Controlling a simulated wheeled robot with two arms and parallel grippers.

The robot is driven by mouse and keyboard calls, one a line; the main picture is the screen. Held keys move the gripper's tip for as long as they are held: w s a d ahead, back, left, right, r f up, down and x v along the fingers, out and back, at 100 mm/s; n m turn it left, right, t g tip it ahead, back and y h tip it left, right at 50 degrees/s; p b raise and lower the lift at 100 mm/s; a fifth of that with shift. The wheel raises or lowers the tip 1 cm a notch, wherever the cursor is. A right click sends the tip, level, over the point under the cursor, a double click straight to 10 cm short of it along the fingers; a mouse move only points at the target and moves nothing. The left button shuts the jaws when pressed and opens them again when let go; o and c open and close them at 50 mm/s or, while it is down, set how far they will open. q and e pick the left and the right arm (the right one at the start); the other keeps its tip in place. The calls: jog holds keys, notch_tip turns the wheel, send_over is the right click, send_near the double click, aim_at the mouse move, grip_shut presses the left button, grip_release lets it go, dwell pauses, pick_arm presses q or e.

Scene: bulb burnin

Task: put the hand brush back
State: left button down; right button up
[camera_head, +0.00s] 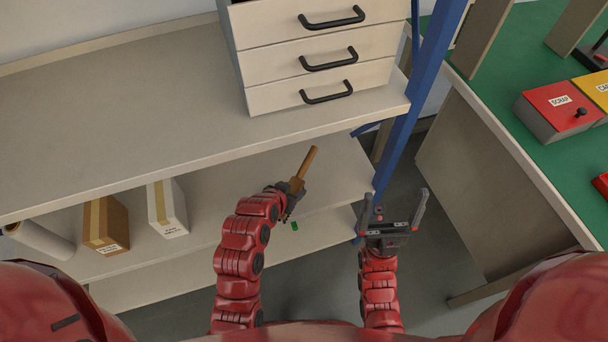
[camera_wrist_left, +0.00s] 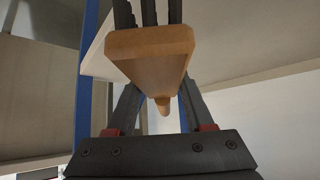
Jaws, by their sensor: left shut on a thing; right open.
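The hand brush (camera_head: 307,164) has a tan wooden body and handle. My left gripper (camera_head: 294,187) is shut on it and holds it in front of the shelf unit, with the handle pointing up and away in the head view. In the left wrist view the brush's wooden block (camera_wrist_left: 150,45) and dark bristles show close up between the fingers. My right gripper (camera_head: 393,212) is open and empty, to the right of the left one, near the blue post.
The shelf (camera_head: 180,110) carries a drawer unit (camera_head: 318,50). The lower shelf (camera_head: 225,185) holds a brown box (camera_head: 105,224), a white box (camera_head: 167,208) and a roll (camera_head: 38,240). A blue post (camera_head: 410,110) stands right. The green bench (camera_head: 500,85) bears a red scrap box (camera_head: 560,110).

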aim_at(297, 181)
pick_arm(q)
jog(key=w+d, duration=0.1)
jog(key=w, duration=0.1)
jog(key=w+d, duration=0.1)
jog(key=w, duration=0.1)
jog(key=w+d, duration=0.1)
jog(key=w, duration=0.2)
jog(key=shift+d+f, duration=0.3)
jog(key=shift+f, duration=0.1)
jog(key=shift+w+f, duration=0.1)
jog(key=shift+f, duration=1.7)
jog(key=shift+f, duration=0.1)
jog(key=shift+c, duration=1.4)
grip_release()
jog(key=shift+r, duration=0.2)
jog(key=v, duration=1.2)
